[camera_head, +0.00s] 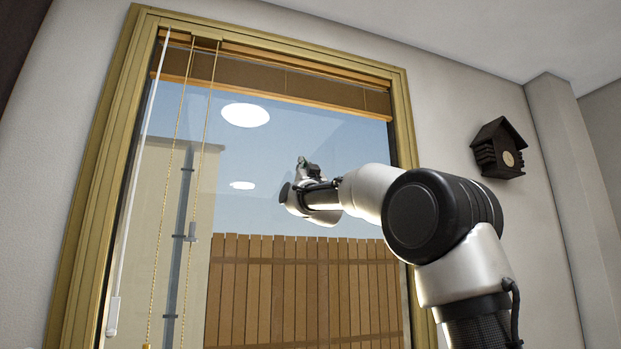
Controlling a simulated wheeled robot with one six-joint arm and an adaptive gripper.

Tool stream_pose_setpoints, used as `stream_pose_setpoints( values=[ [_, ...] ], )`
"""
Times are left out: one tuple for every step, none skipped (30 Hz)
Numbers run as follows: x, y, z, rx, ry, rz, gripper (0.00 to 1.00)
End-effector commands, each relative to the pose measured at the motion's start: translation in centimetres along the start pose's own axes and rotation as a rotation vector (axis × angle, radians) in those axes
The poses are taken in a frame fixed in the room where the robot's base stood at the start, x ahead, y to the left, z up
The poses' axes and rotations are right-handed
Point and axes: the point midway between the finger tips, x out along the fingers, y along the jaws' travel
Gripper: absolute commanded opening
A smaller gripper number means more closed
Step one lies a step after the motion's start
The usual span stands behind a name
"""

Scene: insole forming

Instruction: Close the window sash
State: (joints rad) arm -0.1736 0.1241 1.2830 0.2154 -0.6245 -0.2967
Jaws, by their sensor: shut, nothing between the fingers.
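The window (102,165) has a yellow-brown wooden frame and fills the left and middle of the head view. Its glass reflects round ceiling lights (245,115). The lower edge of the window is out of view, and I cannot tell how far the sash stands open. My arm reaches in from the lower right across the window's right side. My gripper (303,163) is at the far end of the arm, in front of the pane as seen here. It is small and partly hidden by my wrist. It is shut and empty; I cannot tell whether it touches the window.
A raised brown blind (270,78) hangs at the window top. Its gold cords (163,215) and a white wand (130,200) hang at the left. A dark birdhouse-shaped clock (488,152) is on the right wall. A wooden fence (300,290) stands outside.

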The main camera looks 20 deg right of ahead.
Motion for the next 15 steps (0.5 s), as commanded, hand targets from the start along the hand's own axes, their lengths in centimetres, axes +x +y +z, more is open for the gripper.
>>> stream_pose_setpoints(
  values=[
    [-0.7, 0.0, 0.0, 0.0, -0.001, 0.0, 0.0],
    [-1.1, 0.0, 0.0, 0.0, -0.001, 0.0, 0.0],
    [-1.7, 0.0, 0.0, 0.0, -0.001, 0.0, 0.0],
    [-2.2, 0.0, 0.0, 0.001, 0.0, 0.0, 0.0],
    [-2.6, 0.0, -0.1, 0.001, 0.0, 0.0, 0.0],
    [-3.3, 0.0, -0.1, 0.001, 0.001, 0.001, 0.0],
    [-3.8, 0.0, -0.1, 0.001, 0.0, 0.0, 0.0],
    [-4.3, 0.0, -0.1, 0.001, 0.001, 0.0, 0.0],
    [-5.1, 0.0, 0.0, 0.001, 0.001, 0.0, 0.0],
    [-5.6, 0.0, -0.1, 0.002, 0.001, 0.0, 0.0],
    [-6.2, 0.0, -0.1, 0.002, 0.002, 0.0, 0.0],
    [-6.8, 0.0, 0.0, 0.001, 0.001, 0.0, 0.0],
    [-7.2, 0.0, -0.1, 0.002, 0.003, 0.0, 0.0],
    [-7.6, 0.0, 0.0, 0.002, 0.002, 0.0, 0.0],
    [-8.1, 0.0, 0.0, 0.002, 0.002, 0.0, 0.0]
  ],
)
